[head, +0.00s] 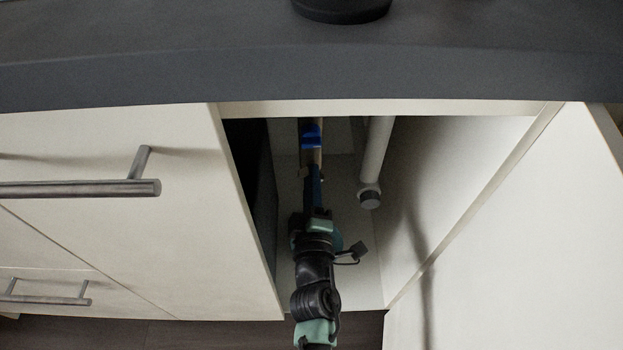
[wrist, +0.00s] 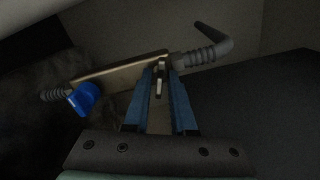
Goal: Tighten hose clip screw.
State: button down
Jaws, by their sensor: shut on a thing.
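A tan pipe piece (wrist: 115,70) runs across the wrist view, with a ribbed grey hose (wrist: 205,58) joined at its right end. A small pale metal piece (wrist: 159,78), which looks like the hose clip's screw, stands at that joint. My gripper (wrist: 160,76) has its two blue fingers on either side of this piece and is shut on it. The clip's band cannot be made out. In the head view my gripper (head: 314,170) is inside the open cupboard, just below the pipe, and the screw is too small to see there.
A blue valve handle (wrist: 84,98) sits on the pipe's left part; it also shows in the head view (head: 311,136). A pale pipe with a dark end (head: 376,150) hangs to the right. Cupboard walls close in both sides under the dark worktop (head: 200,70).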

jog(key=shift+m, duration=0.3)
jog(key=m+p, duration=0.8)
jog(key=m, duration=1.9)
jog(key=shift+s+f, duration=0.1)
dwell(1.1)
jog(key=c, duration=1)
grip_release()
jog(key=shift+o, duration=0.2)
